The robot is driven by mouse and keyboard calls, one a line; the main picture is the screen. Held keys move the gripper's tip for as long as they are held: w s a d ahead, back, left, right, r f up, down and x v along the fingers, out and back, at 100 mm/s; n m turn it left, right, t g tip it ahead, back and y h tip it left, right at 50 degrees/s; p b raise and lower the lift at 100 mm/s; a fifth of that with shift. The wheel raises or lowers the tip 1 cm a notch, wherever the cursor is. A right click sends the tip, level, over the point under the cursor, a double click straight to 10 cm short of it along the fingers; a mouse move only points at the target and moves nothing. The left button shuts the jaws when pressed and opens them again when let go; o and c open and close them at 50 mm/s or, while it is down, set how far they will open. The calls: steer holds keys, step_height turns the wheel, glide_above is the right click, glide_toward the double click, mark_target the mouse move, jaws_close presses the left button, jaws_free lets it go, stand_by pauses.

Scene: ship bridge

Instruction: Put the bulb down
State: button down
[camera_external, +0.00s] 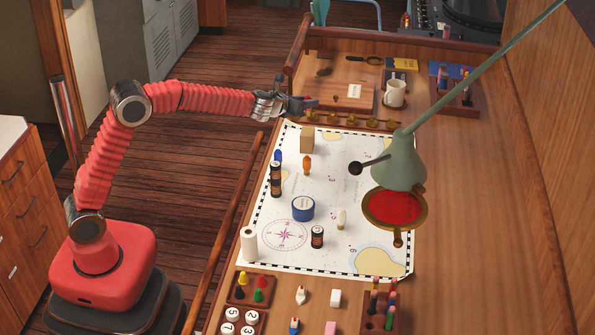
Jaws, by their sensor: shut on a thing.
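My gripper (303,104) is at the end of the outstretched red arm, near the upper left corner of the chart and by the desk's left edge. It is shut on a small red thing (313,102), which I take for the bulb; the fingers hide most of it. Whether it touches anything below cannot be told. On the white chart (270,217) stand a small orange bulb-like piece (307,165) and a pale one (342,219). A blue piece (278,156) shows near the chart's left edge.
A cardboard-brown block (307,139), blue tape roll (303,208), dark batteries (275,180) and a white roll (249,244) stand on the chart. A green lamp (400,165) overhangs its right side. A wooden tray (340,97) and mug (395,93) lie beyond. The chart's middle has free room.

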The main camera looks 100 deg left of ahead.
mark_target(307, 115)
steer(key=shift+f, duration=1.25)
steer(key=shift+f, duration=2.1)
steer(key=c, duration=1.5)
jaws_free()
steer(key=shift+c, duration=0.2)
steer(key=shift+d+r, duration=0.1)
